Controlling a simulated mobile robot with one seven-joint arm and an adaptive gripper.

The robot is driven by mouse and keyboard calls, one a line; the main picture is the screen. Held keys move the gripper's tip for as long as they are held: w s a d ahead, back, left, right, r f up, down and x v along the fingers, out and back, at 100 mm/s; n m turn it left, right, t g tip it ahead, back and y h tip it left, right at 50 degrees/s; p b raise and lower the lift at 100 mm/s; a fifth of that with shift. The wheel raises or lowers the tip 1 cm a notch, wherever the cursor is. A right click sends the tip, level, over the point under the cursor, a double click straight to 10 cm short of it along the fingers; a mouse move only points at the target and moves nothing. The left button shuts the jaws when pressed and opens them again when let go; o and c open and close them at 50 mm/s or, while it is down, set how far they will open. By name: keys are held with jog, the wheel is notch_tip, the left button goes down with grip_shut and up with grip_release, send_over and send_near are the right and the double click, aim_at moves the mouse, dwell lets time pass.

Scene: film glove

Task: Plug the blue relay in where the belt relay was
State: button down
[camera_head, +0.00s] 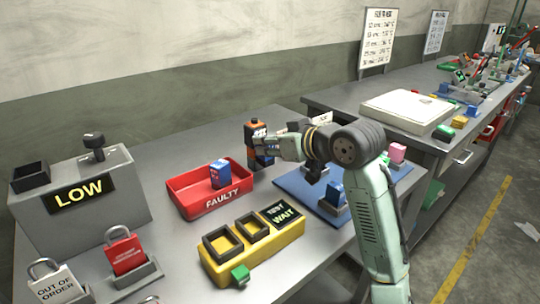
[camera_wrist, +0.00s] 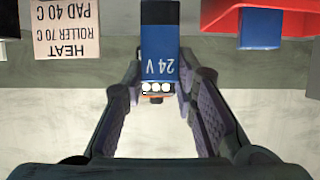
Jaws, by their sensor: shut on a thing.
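My gripper (camera_head: 275,147) points toward the wall above the table. In the wrist view its fingers (camera_wrist: 158,85) close on the sides of a blue relay (camera_wrist: 158,50) marked 24 V, seen upside down. In the head view an orange and black part (camera_head: 255,132) shows at my fingertips with a little blue below; I cannot tell whether it belongs to the held relay. Another blue block (camera_head: 220,174) stands in the red FAULTY tray (camera_head: 183,205). The belt relay's former place is not identifiable.
A yellow tester (camera_head: 265,252) reading TEST WAIT, with two black square frames, stands in front. A grey box (camera_head: 80,205) reading LOW and padlocks (camera_head: 125,255) are at left. A pink block (camera_head: 397,153) is beyond my arm. A card (camera_wrist: 67,28) stands behind.

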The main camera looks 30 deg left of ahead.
notch_tip(320, 180, up, 14)
jog(key=b, duration=0.1)
dwell(0.4)
jog(key=shift+r, duration=0.1)
